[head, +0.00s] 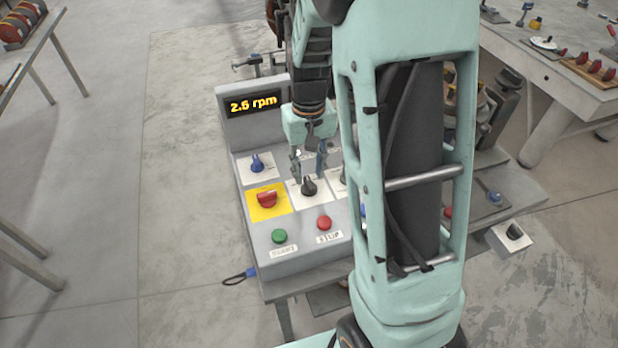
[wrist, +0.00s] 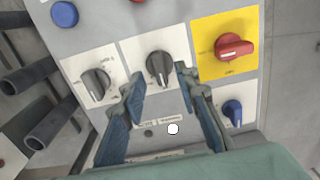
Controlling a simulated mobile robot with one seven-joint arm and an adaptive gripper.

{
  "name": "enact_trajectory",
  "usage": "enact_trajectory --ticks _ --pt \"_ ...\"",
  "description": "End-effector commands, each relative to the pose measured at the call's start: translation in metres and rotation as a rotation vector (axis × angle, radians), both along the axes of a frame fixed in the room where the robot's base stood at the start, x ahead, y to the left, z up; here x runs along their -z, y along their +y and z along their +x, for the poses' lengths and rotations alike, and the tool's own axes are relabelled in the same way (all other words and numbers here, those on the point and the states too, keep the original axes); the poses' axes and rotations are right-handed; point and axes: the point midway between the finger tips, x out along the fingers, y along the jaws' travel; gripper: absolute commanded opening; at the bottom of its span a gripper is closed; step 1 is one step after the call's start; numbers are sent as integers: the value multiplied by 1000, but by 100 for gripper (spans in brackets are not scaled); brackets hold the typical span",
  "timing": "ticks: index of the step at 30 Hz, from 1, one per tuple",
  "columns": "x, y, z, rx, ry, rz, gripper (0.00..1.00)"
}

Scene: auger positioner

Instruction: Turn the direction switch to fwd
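A black rotary knob (head: 308,189) sits on a white plate in the middle of the sloped control panel, beside the yellow plate. It also shows in the wrist view (wrist: 159,66). A second black knob (wrist: 97,83) sits on its own white plate to its left there; my arm partly hides it in the head view (head: 343,177). The plate lettering is too small to read, so I cannot tell which is the direction switch. My gripper (head: 308,170) is open and empty, pointing down at the middle knob. In the wrist view its fingertips (wrist: 159,79) stand either side of that knob, apparently apart from it.
A red knob (head: 267,199) on yellow and a blue knob (head: 257,163) lie left of the middle knob. Green (head: 279,236) and red (head: 324,222) buttons sit on the near edge. A display (head: 253,104) reads 2.6 rpm. My arm hides the panel's right side.

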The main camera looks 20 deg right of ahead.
Motion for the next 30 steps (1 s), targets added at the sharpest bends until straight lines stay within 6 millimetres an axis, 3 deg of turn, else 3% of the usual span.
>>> enact_trajectory --ticks 6,17,25,30 --pt "27 0 -1 0 1 0 29" --pt "33 0 0 0 0 0 29" --pt "33 0 0 0 -1 0 1" --pt "33 0 0 0 -1 0 0"
